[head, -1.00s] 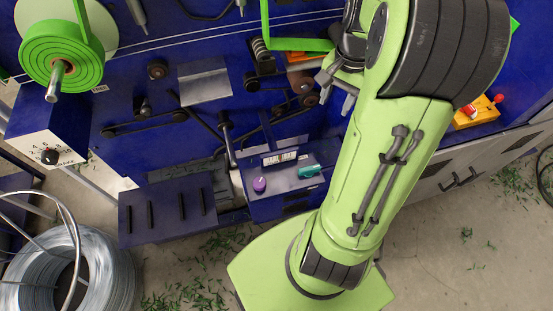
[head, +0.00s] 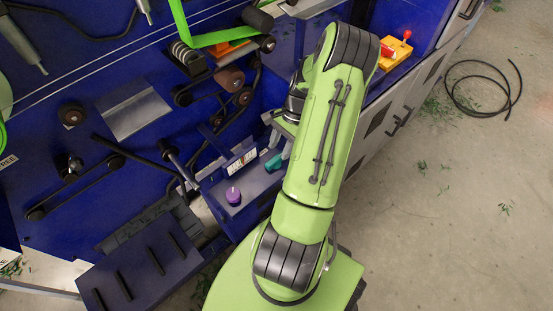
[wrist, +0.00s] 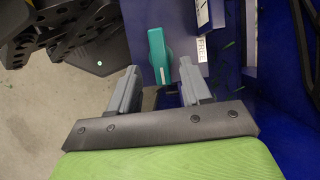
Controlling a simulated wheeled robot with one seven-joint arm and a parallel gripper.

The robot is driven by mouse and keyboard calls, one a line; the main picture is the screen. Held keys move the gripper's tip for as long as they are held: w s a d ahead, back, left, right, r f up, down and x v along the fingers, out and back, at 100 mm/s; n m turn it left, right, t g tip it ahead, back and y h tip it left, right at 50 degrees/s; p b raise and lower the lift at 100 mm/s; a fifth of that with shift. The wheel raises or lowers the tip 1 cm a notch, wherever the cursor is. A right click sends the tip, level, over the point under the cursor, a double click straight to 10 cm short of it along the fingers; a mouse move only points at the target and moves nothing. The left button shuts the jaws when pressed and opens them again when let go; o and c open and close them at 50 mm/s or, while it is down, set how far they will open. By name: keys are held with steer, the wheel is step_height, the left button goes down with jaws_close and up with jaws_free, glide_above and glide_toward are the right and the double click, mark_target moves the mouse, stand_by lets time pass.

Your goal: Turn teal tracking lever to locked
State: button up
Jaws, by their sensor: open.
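The teal tracking lever (head: 274,163) sits on a blue control panel beside my arm. In the wrist view the lever (wrist: 157,48) stands nearly straight up the picture, with a small white mark at its near end. A white label reading FREE (wrist: 202,48) is just to its right. My gripper (wrist: 158,72) is open and empty. Its two grey fingers are spread to the left and right of the lever's near end, and I see no contact. In the head view my gripper (head: 279,134) is close to the lever and partly hidden by my arm.
A purple knob (head: 233,196) stands on the same panel, left of the lever. A white gauge plate (head: 242,162) rises behind it. Belts and rollers (head: 228,77) lie further back. A yellow box with a red knob (head: 396,47) is at upper right. The right-hand floor is mostly clear.

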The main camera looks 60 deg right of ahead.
mark_target(276, 158)
steer(key=b+x, duration=0.1)
steer(key=x, duration=0.3)
jaws_close()
